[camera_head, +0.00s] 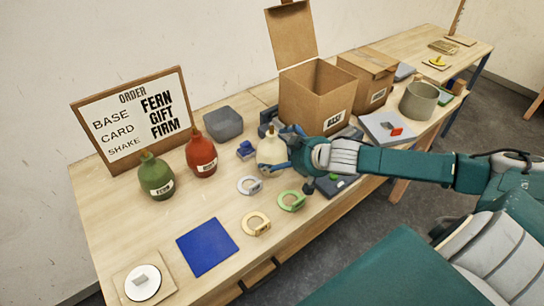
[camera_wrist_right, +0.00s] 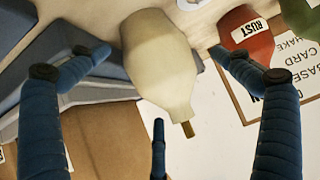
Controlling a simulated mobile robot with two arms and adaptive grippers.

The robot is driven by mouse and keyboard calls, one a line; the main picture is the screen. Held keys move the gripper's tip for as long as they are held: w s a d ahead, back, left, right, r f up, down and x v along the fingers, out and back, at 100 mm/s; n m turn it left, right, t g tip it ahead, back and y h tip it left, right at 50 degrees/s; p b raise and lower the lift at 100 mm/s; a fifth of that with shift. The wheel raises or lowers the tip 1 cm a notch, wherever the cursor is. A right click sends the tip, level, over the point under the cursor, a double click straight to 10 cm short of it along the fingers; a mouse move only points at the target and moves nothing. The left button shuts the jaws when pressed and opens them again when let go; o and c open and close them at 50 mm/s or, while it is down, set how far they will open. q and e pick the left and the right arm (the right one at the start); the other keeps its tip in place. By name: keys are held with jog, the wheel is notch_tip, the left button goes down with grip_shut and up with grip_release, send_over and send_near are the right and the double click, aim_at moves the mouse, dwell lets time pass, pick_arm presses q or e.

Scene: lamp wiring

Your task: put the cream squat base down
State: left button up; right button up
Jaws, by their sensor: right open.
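The cream squat base (camera_head: 270,150) stands upright near the middle of the table, with no label facing the head camera. Its right side is partly hidden by my right gripper (camera_head: 287,148). In the right wrist view the base (camera_wrist_right: 160,60) lies between the spread blue fingers, its narrow brass-coloured stub (camera_wrist_right: 188,129) pointing down in the picture. Gaps show between the fingers and the base, so the right gripper is open around it. Contact under the base is hard to make out. My left gripper is not in view.
A red base (camera_head: 201,154) and a green base (camera_head: 156,175) stand to the left, before the order board (camera_head: 132,118). Grey, tan and green rings (camera_head: 291,201) lie in front. An open cardboard box (camera_head: 315,95) stands behind. The blue mat (camera_head: 207,246) is bare.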

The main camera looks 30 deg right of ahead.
jog(key=x, duration=0.3)
jog(key=shift+w+p, duration=0.25)
jog(key=shift+p, duration=0.1)
jog(key=shift+f, duration=0.1)
jog(key=c, duration=1.6)
jog(key=shift+w+r, duration=0.1)
jog(key=shift+r, duration=0.15)
jog(key=shift+c, duration=1.3)
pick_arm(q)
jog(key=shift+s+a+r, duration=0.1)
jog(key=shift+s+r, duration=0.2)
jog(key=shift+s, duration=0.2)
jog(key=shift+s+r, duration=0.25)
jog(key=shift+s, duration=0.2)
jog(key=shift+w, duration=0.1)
pick_arm(e)
jog(key=shift+c, duration=0.2)
